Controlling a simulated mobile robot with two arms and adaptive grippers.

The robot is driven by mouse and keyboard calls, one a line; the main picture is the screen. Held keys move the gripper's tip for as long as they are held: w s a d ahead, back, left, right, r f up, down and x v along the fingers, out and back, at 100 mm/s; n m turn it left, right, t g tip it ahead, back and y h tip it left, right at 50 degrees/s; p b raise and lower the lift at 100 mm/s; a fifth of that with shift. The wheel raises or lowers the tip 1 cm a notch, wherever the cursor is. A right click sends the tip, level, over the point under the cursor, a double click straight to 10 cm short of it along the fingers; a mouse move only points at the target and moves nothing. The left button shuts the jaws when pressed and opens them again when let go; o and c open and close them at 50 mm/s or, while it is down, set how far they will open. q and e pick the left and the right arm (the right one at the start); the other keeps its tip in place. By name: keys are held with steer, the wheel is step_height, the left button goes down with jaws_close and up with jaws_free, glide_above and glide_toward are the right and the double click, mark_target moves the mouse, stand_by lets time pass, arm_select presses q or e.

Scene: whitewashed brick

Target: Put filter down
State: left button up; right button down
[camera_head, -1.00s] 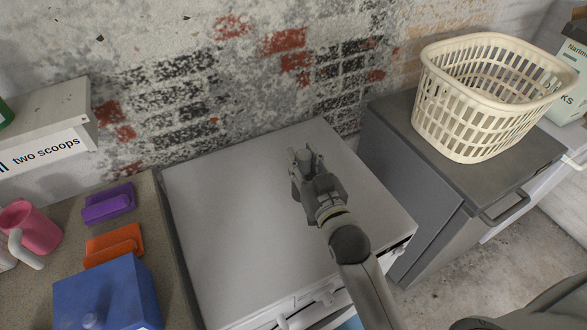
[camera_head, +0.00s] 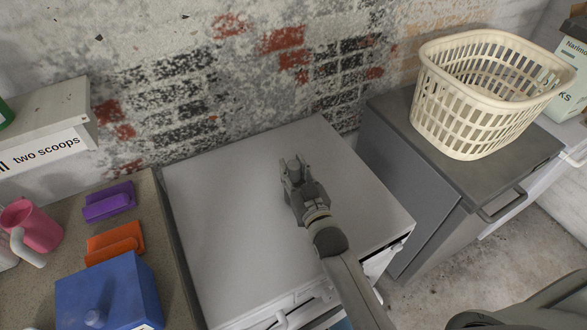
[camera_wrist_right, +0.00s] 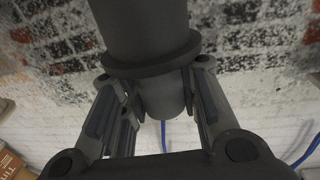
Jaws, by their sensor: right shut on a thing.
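The filter, a dark grey cylinder with a wider collar, fills the upper middle of the right wrist view (camera_wrist_right: 140,25). My right gripper (camera_wrist_right: 158,98) is shut on its narrower lower end, with a finger on each side.
The appliance top around my gripper is clear. On the left counter are a blue box (camera_head: 110,290), an orange piece (camera_head: 115,243), a purple piece (camera_head: 108,201) and a pink mug (camera_head: 38,226). A cream basket (camera_head: 470,120) stands on the grey cabinet (camera_head: 405,185) at right.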

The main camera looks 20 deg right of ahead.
steer(key=c, duration=1.1)
jaws_free()
steer(key=shift+f, duration=0.1)
steer(key=s+d+b, duration=0.1)
steer(key=s+b, duration=0.1)
steer(key=s, duration=1)
